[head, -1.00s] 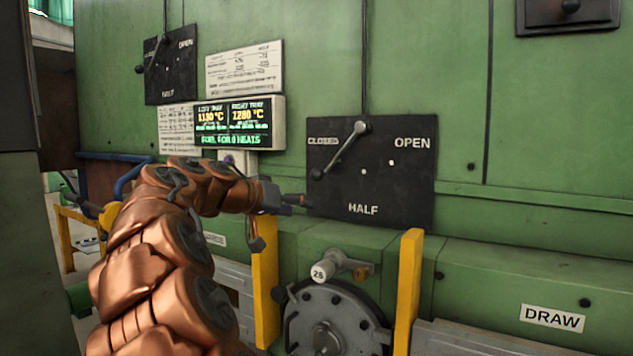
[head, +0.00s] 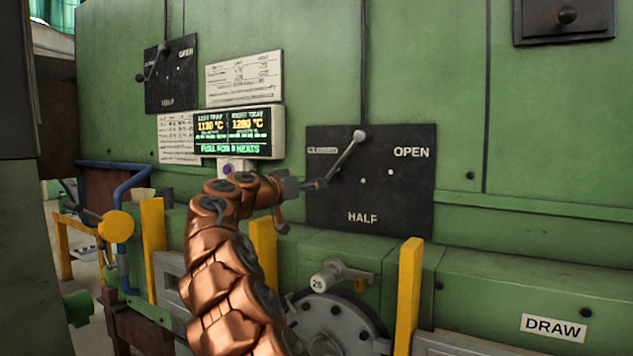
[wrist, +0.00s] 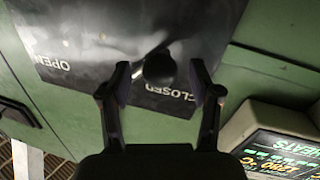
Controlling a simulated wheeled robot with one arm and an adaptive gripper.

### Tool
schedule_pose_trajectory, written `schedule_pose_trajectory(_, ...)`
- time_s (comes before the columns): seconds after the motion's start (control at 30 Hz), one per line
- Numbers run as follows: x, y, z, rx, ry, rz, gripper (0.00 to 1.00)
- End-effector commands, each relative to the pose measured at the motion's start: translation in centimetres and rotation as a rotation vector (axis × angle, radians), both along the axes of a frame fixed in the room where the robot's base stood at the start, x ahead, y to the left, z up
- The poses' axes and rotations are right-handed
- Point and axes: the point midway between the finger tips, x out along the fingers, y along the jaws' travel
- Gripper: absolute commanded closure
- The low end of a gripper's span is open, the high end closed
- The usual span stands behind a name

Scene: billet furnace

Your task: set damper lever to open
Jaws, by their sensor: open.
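The damper lever (head: 345,155) is a pale metal rod on a black plate (head: 410,195) marked CLOSED, HALF and OPEN. It slants down and left from its pivot, its knob end just below the CLOSED label. My gripper (head: 318,184) is at that knob end, which it partly hides. In the wrist view the round black knob (wrist: 160,68) sits between the tips of my open gripper (wrist: 160,75), with a small gap visible on each side. The CLOSED and OPEN labels appear upside down there.
A similar smaller lever plate (head: 170,85) is at upper left. A lit temperature display (head: 235,133) is close to my wrist. Below are a round grey hatch (head: 335,320) and yellow posts (head: 409,295).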

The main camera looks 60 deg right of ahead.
Motion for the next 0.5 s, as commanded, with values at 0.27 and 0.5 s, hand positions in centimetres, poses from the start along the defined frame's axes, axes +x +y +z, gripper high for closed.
schedule_pose_trajectory(0.27, -0.3, -1.9, 0.2, -0.002, -0.001, 0.000, 0.37)
schedule_pose_trajectory(0.5, -0.3, -2.0, 0.1, -0.002, -0.001, 0.000, 0.37)
